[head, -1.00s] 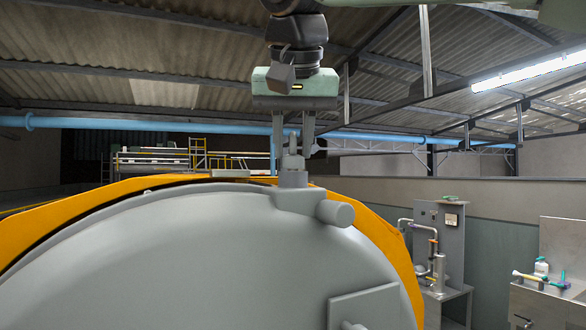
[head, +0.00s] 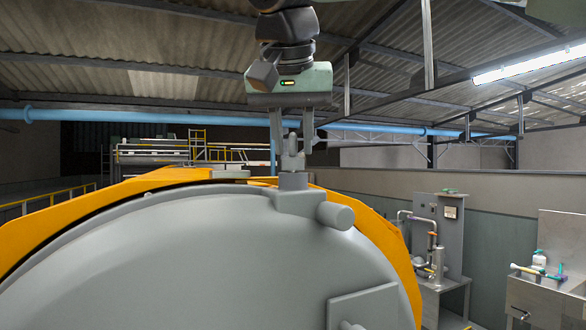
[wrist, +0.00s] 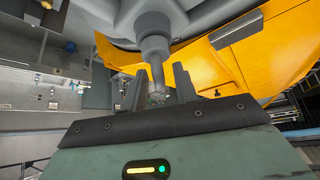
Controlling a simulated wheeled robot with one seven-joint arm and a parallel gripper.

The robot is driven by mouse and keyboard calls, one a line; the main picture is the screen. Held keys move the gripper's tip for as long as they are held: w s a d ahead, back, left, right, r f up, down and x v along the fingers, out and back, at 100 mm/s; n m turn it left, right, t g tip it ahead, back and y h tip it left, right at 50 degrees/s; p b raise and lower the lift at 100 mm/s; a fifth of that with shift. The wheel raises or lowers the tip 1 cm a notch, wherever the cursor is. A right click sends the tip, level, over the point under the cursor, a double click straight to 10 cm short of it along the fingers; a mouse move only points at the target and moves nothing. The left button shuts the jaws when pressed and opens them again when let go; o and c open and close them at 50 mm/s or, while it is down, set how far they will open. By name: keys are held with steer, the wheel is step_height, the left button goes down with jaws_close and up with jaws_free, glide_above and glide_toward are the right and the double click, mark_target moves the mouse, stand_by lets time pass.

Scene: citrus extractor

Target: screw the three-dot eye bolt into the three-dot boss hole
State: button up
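The grey boss (head: 293,182) stands on the top rim of the large round grey cover (head: 190,260). It also shows in the wrist view (wrist: 154,42). A small grey eye bolt (head: 292,150) stands upright above the boss, in line with it and seeming to meet its top. Its dots cannot be made out. My gripper (head: 292,143) points down over it, one finger on each side. In the wrist view my gripper (wrist: 160,90) has its fingers apart, with the bolt (wrist: 156,75) between them and gaps showing. The hole and thread are hidden.
A stubby grey cylinder (head: 336,215) sticks out beside the boss. An orange housing (head: 375,235) curves around the cover. Steel stations with pipes (head: 437,245) and a bottle (head: 539,258) stand at the right. Space around my gripper above the cover is clear.

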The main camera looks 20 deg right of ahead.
steer(key=shift+r+p, duration=1.15)
steer(key=shift+r, duration=0.95)
steer(key=shift+d, duration=0.1)
